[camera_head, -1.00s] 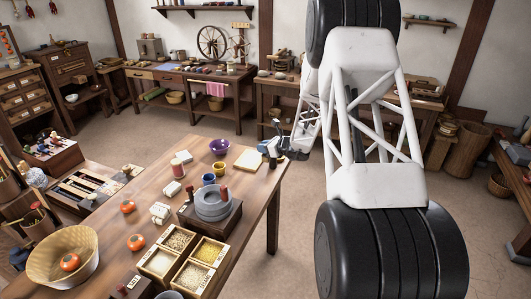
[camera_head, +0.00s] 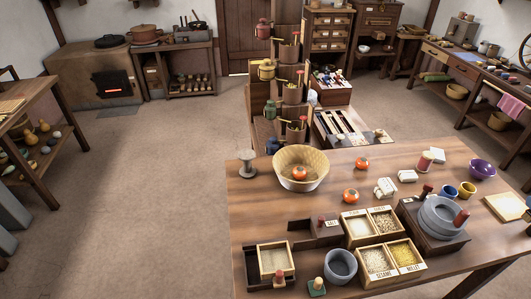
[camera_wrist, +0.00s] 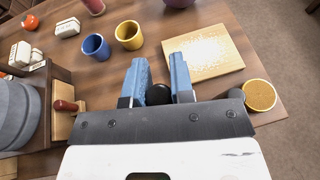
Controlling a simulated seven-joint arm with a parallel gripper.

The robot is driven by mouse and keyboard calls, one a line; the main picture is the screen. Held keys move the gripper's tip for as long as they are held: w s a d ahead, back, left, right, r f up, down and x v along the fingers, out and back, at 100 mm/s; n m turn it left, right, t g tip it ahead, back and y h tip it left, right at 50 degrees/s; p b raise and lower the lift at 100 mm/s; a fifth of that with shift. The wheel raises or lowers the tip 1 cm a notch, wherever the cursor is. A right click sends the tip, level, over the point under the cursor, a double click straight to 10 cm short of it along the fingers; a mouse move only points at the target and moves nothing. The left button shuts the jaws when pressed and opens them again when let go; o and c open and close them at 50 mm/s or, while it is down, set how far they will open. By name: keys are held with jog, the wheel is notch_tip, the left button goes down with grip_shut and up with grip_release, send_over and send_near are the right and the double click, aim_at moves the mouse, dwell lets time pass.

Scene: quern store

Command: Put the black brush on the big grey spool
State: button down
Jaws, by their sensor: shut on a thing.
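In the wrist view my gripper (camera_wrist: 158,72) has its two blue fingers on either side of a round black thing, taken to be the black brush (camera_wrist: 158,95). Only its rounded dark end shows; the rest is hidden behind the gripper body. My gripper is over the table near its right corner, beside a pale square board. My gripper and the brush do not show in the head view now. The big grey spool (camera_head: 246,164) stands upright at the table's far left corner in the head view, left of a woven basket, with its top bare.
The basket (camera_head: 301,168) holds an orange thing. A quern (camera_head: 442,218), a divided grain box (camera_head: 376,262), a grey bowl (camera_head: 340,265), blue cup (camera_wrist: 96,46), yellow cup (camera_wrist: 129,35), board (camera_wrist: 204,58) and cork-topped jar (camera_wrist: 259,95) occupy the table (camera_head: 250,215).

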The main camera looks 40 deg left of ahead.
jog(key=s+a+r+n+g+y, duration=0.1)
jog(key=s+a+n+g+y, duration=0.15)
jog(key=a, duration=1.35)
jog(key=s+a+r+n+g+y, duration=0.1)
jog(key=s+a+n+g, duration=0.15)
jog(key=a, duration=1.35)
jog(key=s+a+r+n+g+y, duration=0.1)
jog(key=s+a+n+y, duration=0.15)
jog(key=a, duration=1.35)
jog(key=s+a+r+n+g, duration=0.1)
jog(key=s+a+n+g, duration=0.2)
jog(key=s+a, duration=1.3)
jog(key=s+a+r+n+g, duration=0.1)
jog(key=s+a+n+g, duration=0.2)
jog(key=s+a, duration=1.4)
jog(key=shift+a+r+g, duration=0.35)
jog(key=shift+a+g, duration=0.75)
jog(key=shift+a, duration=0.1)
jog(key=w+a, duration=0.3)
jog(key=a, duration=0.1)
jog(key=w+a+f, duration=0.1)
jog(key=w+a, duration=0.2)
jog(key=a, duration=0.1)
jog(key=w+a, duration=0.3)
jog(key=a, duration=0.1)
jog(key=shift+w+a+f, duration=0.25)
jog(key=shift+w+a, duration=0.1)
jog(key=shift+w, duration=0.05)
